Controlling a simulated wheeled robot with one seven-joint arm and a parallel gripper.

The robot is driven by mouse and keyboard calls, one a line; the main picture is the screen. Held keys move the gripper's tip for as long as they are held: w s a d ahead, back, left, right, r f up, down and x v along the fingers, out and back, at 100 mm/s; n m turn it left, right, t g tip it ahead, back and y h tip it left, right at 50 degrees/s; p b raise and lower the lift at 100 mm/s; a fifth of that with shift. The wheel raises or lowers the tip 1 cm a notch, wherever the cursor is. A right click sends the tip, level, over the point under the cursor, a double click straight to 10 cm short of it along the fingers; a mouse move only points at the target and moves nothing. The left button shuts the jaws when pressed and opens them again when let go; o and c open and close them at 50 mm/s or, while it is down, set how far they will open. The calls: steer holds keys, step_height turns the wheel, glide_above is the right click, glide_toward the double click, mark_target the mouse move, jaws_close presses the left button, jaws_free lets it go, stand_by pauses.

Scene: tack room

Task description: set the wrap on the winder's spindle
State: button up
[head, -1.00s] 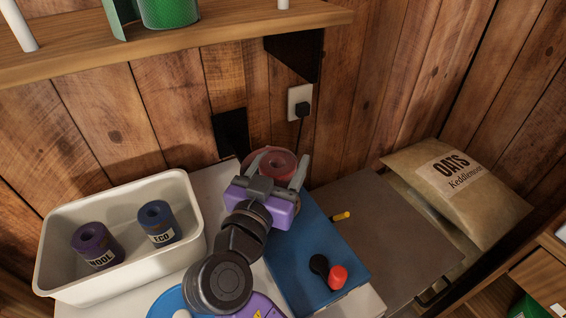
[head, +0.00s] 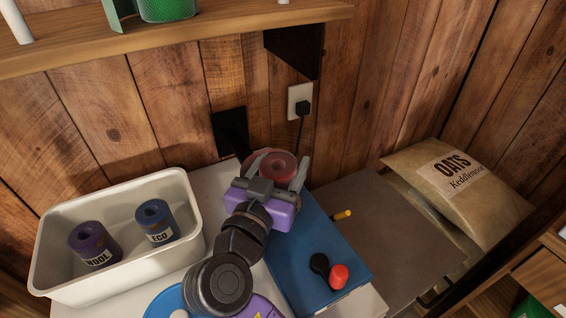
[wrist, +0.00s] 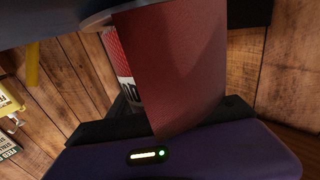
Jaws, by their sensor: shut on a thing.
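My gripper (head: 278,172) is shut on the red wrap (head: 271,164), a roll with a dark hole in its top. The roll sits upright between the fingers at the far end of the blue winder (head: 310,248). In the wrist view the red wrap (wrist: 180,65) fills the middle, with a loose flap in front and part of a white label behind it. The winder's crank has a red knob (head: 338,276) and a black part. I cannot see the spindle, so I cannot tell whether the wrap is around it or above it.
A white bin (head: 62,294) at left holds a purple WOOL roll (head: 92,243) and a blue ECO roll (head: 156,222). A yellow peg (head: 343,215) sticks out beside the winder. A wall socket (head: 299,101) and shelf (head: 180,40) are behind. An oats sack (head: 455,185) lies right.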

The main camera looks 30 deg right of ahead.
steer(key=shift+f, duration=0.1)
steer(key=o, duration=1.2)
steer(key=shift+b+v, duration=1.25)
steer(key=shift+v, duration=4.3)
